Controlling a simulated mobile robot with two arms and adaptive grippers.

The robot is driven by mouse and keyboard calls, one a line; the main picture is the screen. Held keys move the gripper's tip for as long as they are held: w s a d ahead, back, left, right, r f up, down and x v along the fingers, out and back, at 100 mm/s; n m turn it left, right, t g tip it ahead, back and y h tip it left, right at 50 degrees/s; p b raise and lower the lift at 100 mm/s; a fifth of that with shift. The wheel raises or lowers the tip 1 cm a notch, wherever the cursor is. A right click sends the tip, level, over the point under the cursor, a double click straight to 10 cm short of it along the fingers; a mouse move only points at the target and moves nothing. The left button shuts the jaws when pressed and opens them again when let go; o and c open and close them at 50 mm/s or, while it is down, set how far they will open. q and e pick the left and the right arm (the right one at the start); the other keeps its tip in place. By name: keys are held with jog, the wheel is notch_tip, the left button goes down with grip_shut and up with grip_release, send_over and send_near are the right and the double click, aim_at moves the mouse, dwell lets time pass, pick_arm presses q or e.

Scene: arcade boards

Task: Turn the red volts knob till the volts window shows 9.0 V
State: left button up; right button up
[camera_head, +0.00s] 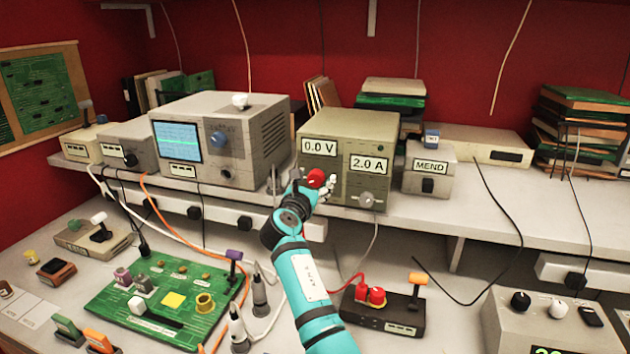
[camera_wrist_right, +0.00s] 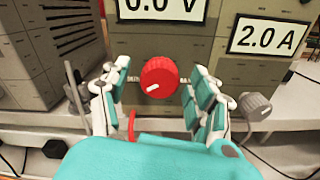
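The red volts knob (camera_head: 316,178) is on the front of the grey-green power supply (camera_head: 396,144), below the volts window (camera_head: 319,147), which reads 0.0 V. In the right wrist view the red knob (camera_wrist_right: 159,78) has a white mark pointing to its lower left. My right gripper (camera_head: 311,188) is at the knob. In the wrist view its fingers (camera_wrist_right: 157,95) are spread on both sides of the knob, with gaps between. The left gripper is not in view.
An amps window (camera_head: 369,164) reads 2.0 A, with a grey knob (camera_head: 367,199) below it. An oscilloscope (camera_head: 222,139) stands to the left and a MEND box (camera_head: 429,168) to the right. A green circuit board (camera_head: 120,288) lies on the lower bench.

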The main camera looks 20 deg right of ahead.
jog(key=c, duration=1.1)
jog(key=shift+f, duration=0.1)
